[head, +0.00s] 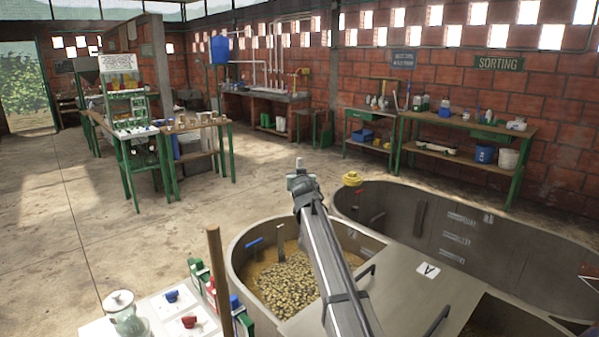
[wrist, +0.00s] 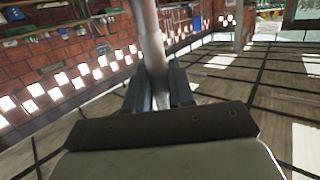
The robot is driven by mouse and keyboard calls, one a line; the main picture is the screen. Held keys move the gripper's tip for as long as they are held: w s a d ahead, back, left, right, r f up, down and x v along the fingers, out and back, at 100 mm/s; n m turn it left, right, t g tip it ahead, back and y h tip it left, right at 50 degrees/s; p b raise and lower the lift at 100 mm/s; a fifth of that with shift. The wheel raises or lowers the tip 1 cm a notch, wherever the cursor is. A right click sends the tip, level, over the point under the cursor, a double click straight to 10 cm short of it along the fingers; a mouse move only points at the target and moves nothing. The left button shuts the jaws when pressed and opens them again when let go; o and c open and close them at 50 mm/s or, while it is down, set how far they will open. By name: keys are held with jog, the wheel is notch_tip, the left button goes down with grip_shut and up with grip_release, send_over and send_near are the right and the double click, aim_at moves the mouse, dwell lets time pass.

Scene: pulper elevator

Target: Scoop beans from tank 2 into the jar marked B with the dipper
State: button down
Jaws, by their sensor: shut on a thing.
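My gripper (wrist: 160,92) is shut on a smooth grey rod (wrist: 148,30), which looks like the dipper's handle. The rod runs out of the top of the wrist view, so the dipper's cup is hidden. In the head view my gripper (head: 300,182) is at the far end of my arm, above the floor beyond the tanks. A round metal tank (head: 236,262) holds a mass of yellow-brown beans (head: 287,278); its number is not readable. A pale lidded jar (head: 123,318) stands at the lower left; no letter B can be read on it.
A larger tank (head: 455,222) lies to the right, with a grey cover plate marked A (head: 405,285) in front. A white panel with blue and red knobs (head: 165,305) and a brown post (head: 217,275) stand near the jar. Open floor (head: 130,245) lies left.

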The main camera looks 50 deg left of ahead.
aim_at(300, 237)
jog(key=shift+f, duration=12.2)
jog(key=shift+r, duration=0.15)
